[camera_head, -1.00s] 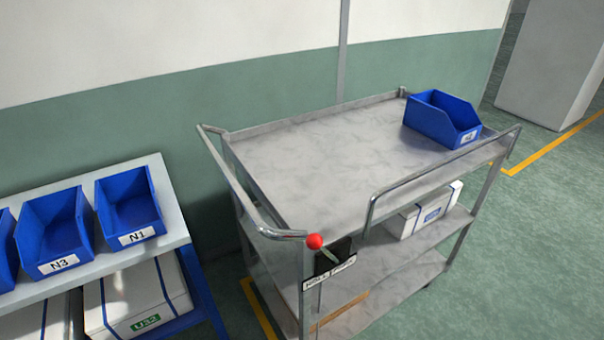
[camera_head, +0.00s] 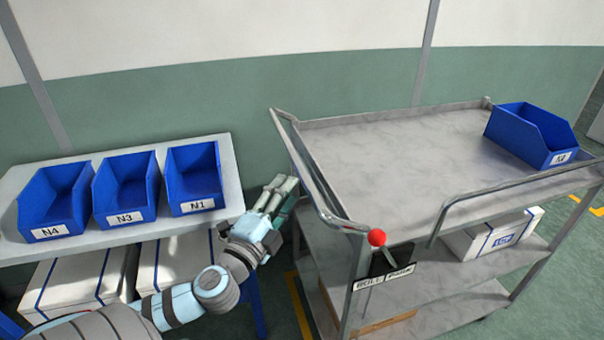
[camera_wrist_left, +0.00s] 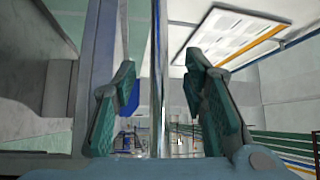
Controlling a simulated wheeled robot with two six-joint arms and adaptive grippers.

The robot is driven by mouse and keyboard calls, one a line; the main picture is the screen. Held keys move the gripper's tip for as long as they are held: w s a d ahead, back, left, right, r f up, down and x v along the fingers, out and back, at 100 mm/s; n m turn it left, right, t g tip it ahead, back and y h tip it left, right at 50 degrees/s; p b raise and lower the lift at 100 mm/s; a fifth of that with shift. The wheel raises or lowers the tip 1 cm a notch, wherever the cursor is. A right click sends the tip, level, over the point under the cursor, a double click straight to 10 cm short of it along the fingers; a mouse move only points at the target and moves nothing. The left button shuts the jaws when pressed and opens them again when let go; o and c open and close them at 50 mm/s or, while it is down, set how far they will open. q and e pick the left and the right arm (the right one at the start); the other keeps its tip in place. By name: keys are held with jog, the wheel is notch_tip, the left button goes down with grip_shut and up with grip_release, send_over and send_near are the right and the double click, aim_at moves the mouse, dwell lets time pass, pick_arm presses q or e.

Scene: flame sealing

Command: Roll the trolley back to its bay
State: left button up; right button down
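The grey steel trolley (camera_head: 400,150) stands at the right of the head view, with a push handle (camera_head: 306,170) on its left end and shelves below its top. A red knob (camera_head: 376,238) tops a lever at its near left corner. My left gripper (camera_head: 284,186) is just left of the handle. In the left wrist view its fingers (camera_wrist_left: 160,110) are wide apart, with a shiny metal bar (camera_wrist_left: 158,70) upright between them in the picture; contact cannot be told. My right gripper is not in view.
A blue bin (camera_head: 530,137) stands on the trolley top, and a white box (camera_head: 492,236) lies on a lower shelf. A side table (camera_head: 236,190) at the left holds blue bins N4 (camera_head: 55,200), N3 (camera_head: 127,188) and N1 (camera_head: 194,178). Green floor is free at bottom right.

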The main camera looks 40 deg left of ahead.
aim_at(303, 172)
pick_arm(q)
jog(key=x, duration=0.8)
jog(key=shift+w+p, duration=0.1)
jog(key=shift+p, duration=0.3)
grip_shut()
jog(key=shift+f, duration=0.1)
